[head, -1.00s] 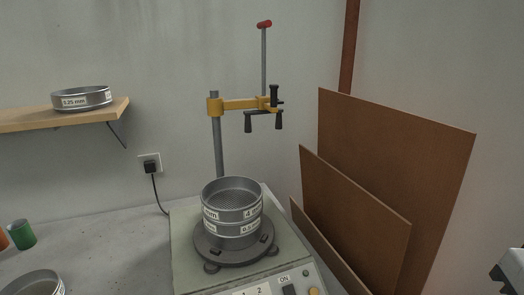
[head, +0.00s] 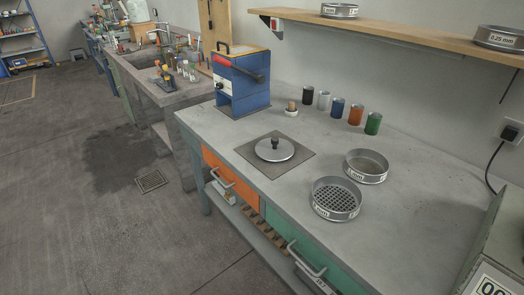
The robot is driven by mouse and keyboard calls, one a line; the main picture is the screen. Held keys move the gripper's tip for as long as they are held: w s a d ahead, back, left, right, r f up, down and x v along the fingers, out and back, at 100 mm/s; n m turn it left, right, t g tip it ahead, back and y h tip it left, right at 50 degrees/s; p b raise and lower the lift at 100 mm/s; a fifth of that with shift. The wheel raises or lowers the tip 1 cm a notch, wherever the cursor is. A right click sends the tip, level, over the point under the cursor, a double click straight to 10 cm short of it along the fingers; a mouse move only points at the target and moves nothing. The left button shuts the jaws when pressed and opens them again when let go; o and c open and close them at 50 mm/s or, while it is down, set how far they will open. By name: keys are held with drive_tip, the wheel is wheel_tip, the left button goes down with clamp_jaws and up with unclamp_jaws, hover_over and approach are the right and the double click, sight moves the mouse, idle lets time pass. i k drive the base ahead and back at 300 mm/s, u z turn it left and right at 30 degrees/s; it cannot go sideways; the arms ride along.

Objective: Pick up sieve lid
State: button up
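The sieve lid (head: 275,150) is a round silver disc with a black knob on top. It lies flat on a dark square mat (head: 249,151) on the concrete bench, near the middle of the head view. Nothing covers it. My gripper is not in view now.
Two round sieves, one with a coarse mesh (head: 335,199) and one behind it (head: 366,167), stand right of the mat. Several coloured cups, including a green one (head: 373,123), line the back. A blue machine (head: 241,82) stands behind the lid. A shelf (head: 400,32) overhangs the bench.

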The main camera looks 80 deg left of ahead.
sight(273, 149)
drive_tip(key=u, duration=1.6)
drive_tip(key=i, duration=0.35)
drive_tip(key=u, duration=0.9)
